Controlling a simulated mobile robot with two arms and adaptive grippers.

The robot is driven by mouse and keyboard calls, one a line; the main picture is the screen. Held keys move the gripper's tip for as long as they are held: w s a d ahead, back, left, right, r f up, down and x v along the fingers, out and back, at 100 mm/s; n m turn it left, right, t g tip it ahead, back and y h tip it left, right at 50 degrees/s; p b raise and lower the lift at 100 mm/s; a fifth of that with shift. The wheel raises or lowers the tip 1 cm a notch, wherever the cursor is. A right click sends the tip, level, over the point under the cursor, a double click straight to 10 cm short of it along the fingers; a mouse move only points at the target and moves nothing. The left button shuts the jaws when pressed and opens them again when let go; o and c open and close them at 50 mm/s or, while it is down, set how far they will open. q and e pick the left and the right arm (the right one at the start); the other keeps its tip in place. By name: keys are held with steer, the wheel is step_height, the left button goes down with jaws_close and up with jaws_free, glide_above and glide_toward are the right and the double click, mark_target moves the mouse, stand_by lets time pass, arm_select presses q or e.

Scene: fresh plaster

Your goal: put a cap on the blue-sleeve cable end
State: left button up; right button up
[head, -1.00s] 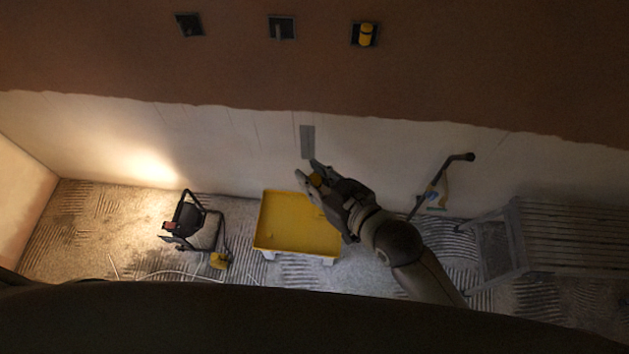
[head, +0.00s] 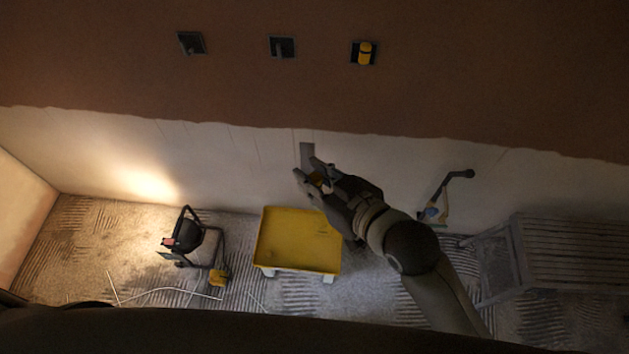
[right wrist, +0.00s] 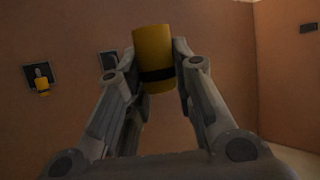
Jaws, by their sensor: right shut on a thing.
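My right gripper (head: 307,169) is shut on a yellow cap (head: 318,182), below the row of wall boxes in the head view. In the right wrist view the cap (right wrist: 153,50) has a dark band and sits upright between both fingers (right wrist: 154,70). The left wall box (head: 191,43) and middle wall box (head: 282,47) hold bare grey cable ends. The right box holds a cable end with a yellow cap (head: 365,53). I cannot make out a blue sleeve on any cable. My left gripper is not in view.
A slatted bench (head: 565,255) stands at the right. The brown plastered wall around the boxes is clear.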

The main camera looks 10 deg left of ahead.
mark_target(315, 177)
step_height(315, 177, up, 12)
steer(key=shift+f, duration=0.15)
stand_by(1.2)
steer(key=shift+f, duration=0.1)
stand_by(0.7)
